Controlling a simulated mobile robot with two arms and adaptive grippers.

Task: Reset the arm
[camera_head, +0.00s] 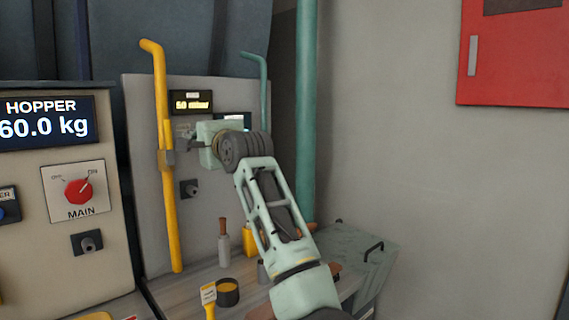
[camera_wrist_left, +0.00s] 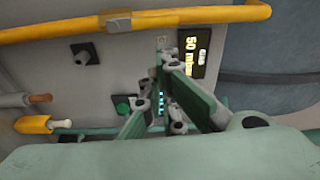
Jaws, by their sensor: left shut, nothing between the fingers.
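My left arm reaches up from the bottom middle of the head view, with its wrist in front of the grey panel (camera_head: 150,230). The left gripper (camera_head: 191,147) is mostly hidden behind its own pale green hand there. In the left wrist view the left gripper (camera_wrist_left: 165,52) shows its green-and-grey fingers shut and empty, pointing at the panel next to the lit yellow display (camera_wrist_left: 193,52). The display (camera_head: 191,102) is above the gripper in the head view. My right gripper is in neither view.
A yellow pipe (camera_head: 165,210) with a grey bracket runs close beside the gripper. A red cabinet (camera_head: 515,55) hangs right; the wall between is clear.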

